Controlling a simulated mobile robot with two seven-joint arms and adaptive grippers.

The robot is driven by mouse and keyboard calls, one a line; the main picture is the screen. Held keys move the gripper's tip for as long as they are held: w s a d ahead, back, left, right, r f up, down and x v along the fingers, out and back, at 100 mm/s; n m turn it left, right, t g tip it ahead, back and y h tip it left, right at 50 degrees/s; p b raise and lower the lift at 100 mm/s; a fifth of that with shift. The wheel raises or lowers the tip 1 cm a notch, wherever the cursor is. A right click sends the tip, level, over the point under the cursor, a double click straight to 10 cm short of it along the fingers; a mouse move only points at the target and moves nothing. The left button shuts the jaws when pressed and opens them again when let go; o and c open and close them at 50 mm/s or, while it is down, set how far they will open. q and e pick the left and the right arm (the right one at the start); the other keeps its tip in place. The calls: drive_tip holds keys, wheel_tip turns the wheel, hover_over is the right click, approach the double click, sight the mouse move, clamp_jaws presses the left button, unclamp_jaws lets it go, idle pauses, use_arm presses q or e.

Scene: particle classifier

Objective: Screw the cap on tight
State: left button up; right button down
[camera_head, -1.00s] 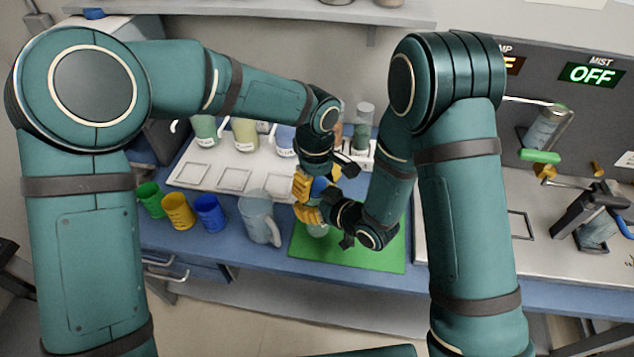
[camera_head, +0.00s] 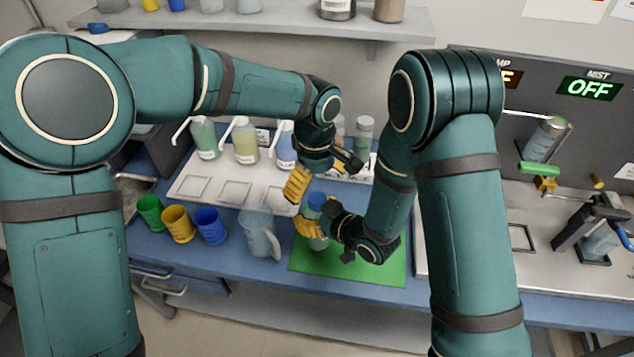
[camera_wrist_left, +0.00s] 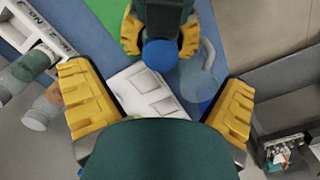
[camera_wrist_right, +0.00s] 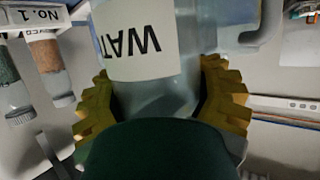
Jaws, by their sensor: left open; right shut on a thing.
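A clear bottle (camera_head: 318,242) stands upright over the green mat (camera_head: 350,262), with a round blue cap (camera_head: 317,199) on its top. The left wrist view shows the cap (camera_wrist_left: 160,54) from above. My right gripper (camera_head: 320,228) is shut on the bottle below the cap; its fingers also show around the bottle in the right wrist view (camera_wrist_right: 160,100). My left gripper (camera_head: 299,188) is open and empty, just above the cap and apart from it; its spread fingers show in the left wrist view (camera_wrist_left: 155,88). How tightly the cap sits cannot be seen.
A clear pitcher (camera_head: 260,236) stands left of the mat, beside green (camera_head: 150,211), yellow (camera_head: 178,224) and blue (camera_head: 210,226) cups. Wash bottles stand on a white tray (camera_head: 192,187) behind. A machine with an OFF display (camera_head: 588,88) is at right.

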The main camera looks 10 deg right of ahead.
use_arm(q)
wheel_tip(320, 180, up, 12)
drive_tip(key=shift+w, duration=0.15)
idle(0.5)
drive_tip(key=shift+a, duration=0.1)
